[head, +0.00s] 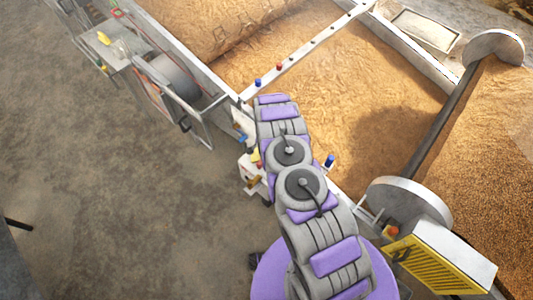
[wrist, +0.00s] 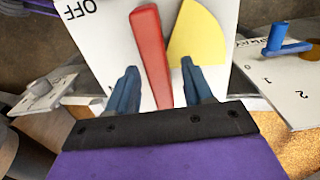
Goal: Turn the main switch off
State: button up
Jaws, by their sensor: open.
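The main switch is a red lever (wrist: 151,55) on a white panel (wrist: 110,38) in the wrist view. The lever stands nearly upright in the picture, leaning slightly. A yellow sector (wrist: 197,38) lies to its right, and an upside-down OFF label (wrist: 76,8) is at the panel's upper left. My gripper (wrist: 158,70) is open, with one blue-grey finger on each side of the lever. Gaps show between the lever and both fingers. In the head view, my arm covers most of the switch area and the gripper cannot be made out.
A grey knob (wrist: 40,87) is at left.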

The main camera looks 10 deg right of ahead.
jog(key=shift+r, duration=0.1)
notch_tip(320, 180, up, 17)
jog(key=p, duration=0.1)
dwell(0.6)
dwell(0.4)
